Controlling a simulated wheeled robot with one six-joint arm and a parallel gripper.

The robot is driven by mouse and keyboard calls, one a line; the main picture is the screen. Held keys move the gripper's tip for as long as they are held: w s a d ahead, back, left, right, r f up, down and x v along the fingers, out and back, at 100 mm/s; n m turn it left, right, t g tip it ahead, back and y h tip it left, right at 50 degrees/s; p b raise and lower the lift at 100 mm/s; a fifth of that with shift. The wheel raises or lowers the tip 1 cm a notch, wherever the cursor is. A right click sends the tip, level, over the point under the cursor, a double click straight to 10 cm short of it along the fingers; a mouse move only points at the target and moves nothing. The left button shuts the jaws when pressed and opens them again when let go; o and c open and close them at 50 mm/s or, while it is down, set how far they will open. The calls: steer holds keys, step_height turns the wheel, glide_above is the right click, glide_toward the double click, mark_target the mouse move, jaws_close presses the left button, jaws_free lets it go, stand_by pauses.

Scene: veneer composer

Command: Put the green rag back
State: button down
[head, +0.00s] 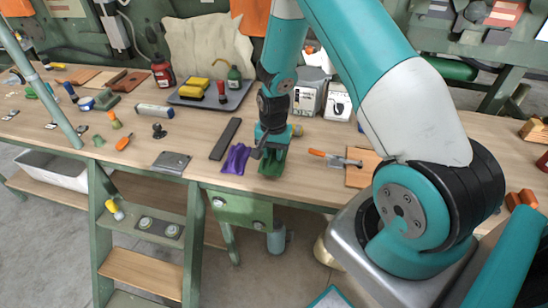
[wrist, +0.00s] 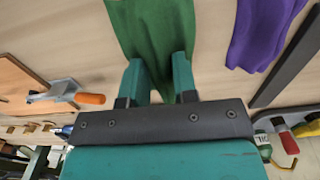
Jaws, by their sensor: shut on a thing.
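The green rag (wrist: 155,28) is between the two teal fingers of my gripper (wrist: 158,72) in the wrist view. The fingers are shut on it, and its cloth spreads out beyond the fingertips. In the head view my gripper (head: 272,148) points down at the front part of the workbench, and the green rag (head: 271,167) shows at its tips. I cannot tell whether the rag touches the bench top. A purple rag (head: 235,159) lies just left of it; in the wrist view the purple rag (wrist: 262,32) is at the upper right.
A dark flat bar (head: 225,139) lies left of my gripper. An orange-handled tool (head: 333,158) lies to the right by a wooden board (head: 362,170). A grey tray (head: 238,98) with yellow and red items stands behind. Bare bench shows between these things.

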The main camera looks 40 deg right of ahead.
mark_target(272, 153)
steer(key=shift+f, duration=1.35)
steer(key=shift+f, duration=0.1)
steer(key=c, duration=0.9)
jaws_free()
step_height(272, 153, up, 12)
steer(key=r, duration=0.1)
steer(key=s+a+r+n+y, duration=0.1)
steer(key=s+a+r+n, duration=0.3)
steer(key=a+r, duration=0.55)
steer(key=s+a+r+n+y, duration=0.1)
steer(key=s+a+r+n, duration=0.4)
steer(key=s, duration=0.4)
steer(key=s+a+r+n+y, duration=0.2)
steer(key=s+a+r+n, duration=0.3)
steer(key=s+a+n, duration=0.2)
steer(key=shift+s+a+r+n+b, duration=0.25)
steer(key=shift+s+a+n+b, duration=0.1)
steer(key=shift+s+n, duration=0.6)
steer(key=shift+s+m, duration=0.15)
steer(key=shift+m, duration=0.1)
